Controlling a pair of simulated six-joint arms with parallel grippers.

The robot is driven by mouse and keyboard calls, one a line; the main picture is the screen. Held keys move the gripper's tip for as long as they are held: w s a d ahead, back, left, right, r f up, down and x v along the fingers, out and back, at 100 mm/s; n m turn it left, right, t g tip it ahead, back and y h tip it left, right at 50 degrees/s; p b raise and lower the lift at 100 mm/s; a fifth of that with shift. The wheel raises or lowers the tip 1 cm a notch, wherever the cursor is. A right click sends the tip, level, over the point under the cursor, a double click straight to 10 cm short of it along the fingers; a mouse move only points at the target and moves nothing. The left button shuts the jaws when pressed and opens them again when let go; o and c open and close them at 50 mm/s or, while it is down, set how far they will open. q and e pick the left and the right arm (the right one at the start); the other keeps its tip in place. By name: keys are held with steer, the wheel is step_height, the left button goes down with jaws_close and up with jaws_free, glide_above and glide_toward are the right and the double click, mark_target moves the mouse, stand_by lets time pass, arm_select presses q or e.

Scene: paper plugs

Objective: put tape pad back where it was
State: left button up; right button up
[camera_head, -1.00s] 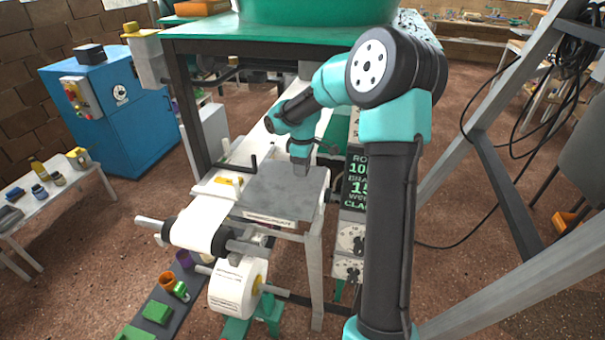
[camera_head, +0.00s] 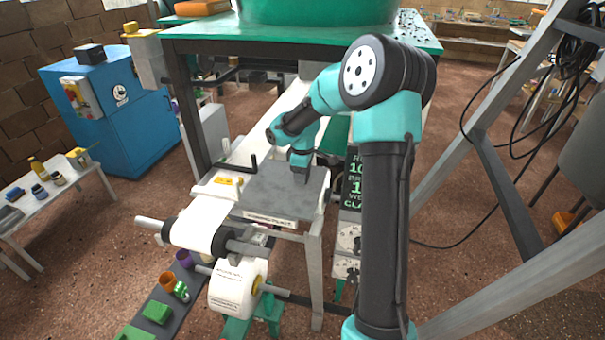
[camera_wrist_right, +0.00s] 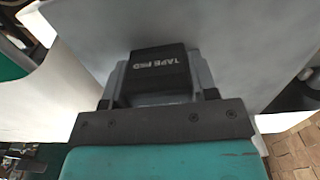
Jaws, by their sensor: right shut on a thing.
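The tape pad (camera_wrist_right: 156,70) is a small black block with pale "TAPE PAD" lettering, seen in the right wrist view. My right gripper (camera_wrist_right: 158,88) is shut on it, one grey finger on each side. A pale grey surface lies beyond the pad; I cannot tell whether the pad touches it. In the head view my right gripper (camera_head: 304,176) points down at the back right part of the grey metal plate (camera_head: 275,195). The pad cannot be made out there. My left gripper is not in view.
A white paper web (camera_head: 195,222) runs over rollers at the plate's left front, above a paper roll (camera_head: 236,285). A green-topped table (camera_head: 210,30) stands behind. Most of the plate is bare.

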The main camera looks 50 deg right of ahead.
steer(key=shift+f, duration=0.15)
steer(key=o, duration=0.8)
step_height(320, 180, up, 12)
steer(key=shift+r, duration=0.2)
stand_by(0.4)
